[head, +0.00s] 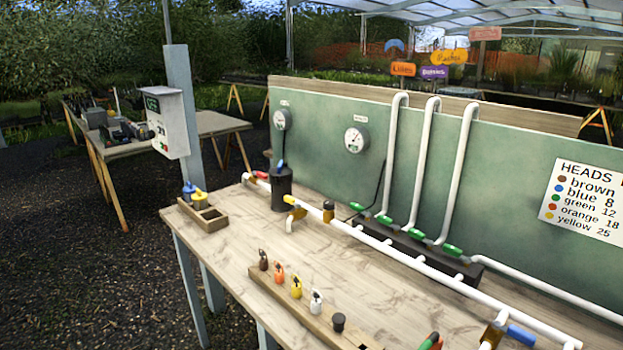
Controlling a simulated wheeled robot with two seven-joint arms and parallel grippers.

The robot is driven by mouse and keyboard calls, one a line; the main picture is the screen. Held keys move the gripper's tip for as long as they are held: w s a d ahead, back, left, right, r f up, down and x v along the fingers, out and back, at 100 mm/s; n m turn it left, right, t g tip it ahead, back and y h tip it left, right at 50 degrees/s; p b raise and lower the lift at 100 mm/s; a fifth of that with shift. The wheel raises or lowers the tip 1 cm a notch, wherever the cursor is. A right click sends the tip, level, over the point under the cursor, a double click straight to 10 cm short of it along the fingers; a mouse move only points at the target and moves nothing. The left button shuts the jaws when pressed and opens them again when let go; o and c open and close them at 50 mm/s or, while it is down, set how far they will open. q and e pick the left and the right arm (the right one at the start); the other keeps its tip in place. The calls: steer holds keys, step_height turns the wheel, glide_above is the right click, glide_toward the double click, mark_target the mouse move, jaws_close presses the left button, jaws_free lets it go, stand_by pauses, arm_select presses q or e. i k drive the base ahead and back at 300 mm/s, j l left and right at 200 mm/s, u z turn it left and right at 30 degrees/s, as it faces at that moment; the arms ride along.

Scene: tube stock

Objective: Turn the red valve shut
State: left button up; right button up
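The red valve handle (261,175) is small in the head view. It sits near the far left end of the white pipe (375,243), just behind the dark cylinder (282,190). The handle looks roughly in line with the pipe, but it is too small to tell exactly. Neither of my grippers is in view, and nothing touches the valve.
A yellow valve handle (290,200) is close to the red one. Several green handles (383,219) line the pipes by the green panel (330,165). A wooden rack (290,310) of coloured heads stands in front.

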mark_target(262, 175)
steer(key=i+j+u, duration=0.1)
steer(key=i+j, duration=1.1)
steer(key=i+j+z, duration=0.2)
steer(key=j, duration=1.05)
steer(key=j+z, duration=0.2)
steer(key=j, duration=1)
steer(key=i, duration=0.05)
